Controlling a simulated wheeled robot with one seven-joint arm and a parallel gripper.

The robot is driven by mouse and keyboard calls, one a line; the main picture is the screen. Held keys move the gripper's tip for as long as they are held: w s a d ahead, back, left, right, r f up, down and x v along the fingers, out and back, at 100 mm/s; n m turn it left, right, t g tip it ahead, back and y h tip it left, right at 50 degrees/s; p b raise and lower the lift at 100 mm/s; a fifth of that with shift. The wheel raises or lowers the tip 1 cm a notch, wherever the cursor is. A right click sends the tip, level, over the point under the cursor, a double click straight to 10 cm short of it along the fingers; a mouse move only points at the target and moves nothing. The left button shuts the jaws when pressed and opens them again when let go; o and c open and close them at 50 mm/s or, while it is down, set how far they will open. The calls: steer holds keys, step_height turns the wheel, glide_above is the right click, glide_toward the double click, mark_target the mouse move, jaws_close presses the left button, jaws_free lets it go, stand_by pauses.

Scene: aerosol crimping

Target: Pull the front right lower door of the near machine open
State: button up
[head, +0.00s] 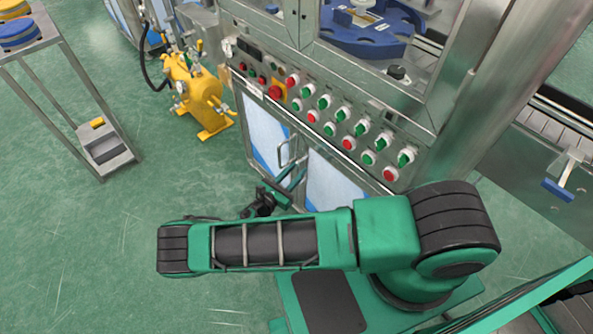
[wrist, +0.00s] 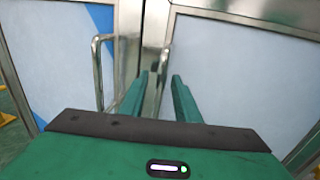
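The near machine's front right lower door (head: 332,187) has a pale panel in a metal frame and looks shut; it fills the right of the wrist view (wrist: 235,85). Its upright metal handle (wrist: 160,85) appears between my gripper's two green fingers. My gripper (wrist: 160,78) is open, with a gap showing on each side of the handle; I cannot tell how deep the handle sits between the fingers. In the head view my gripper (head: 290,182) is low in front of the doors, partly hidden by my own arm.
The left lower door (head: 265,130) is beside it, with its own handle (wrist: 98,75) just left of my fingers. A button panel (head: 320,110) is above the doors. A yellow tank (head: 195,92) stands to the left. Green floor in front is clear.

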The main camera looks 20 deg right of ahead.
steer(key=shift+w+d, duration=0.2)
steer(key=shift+d, duration=0.15)
steer(key=shift+c, duration=0.2)
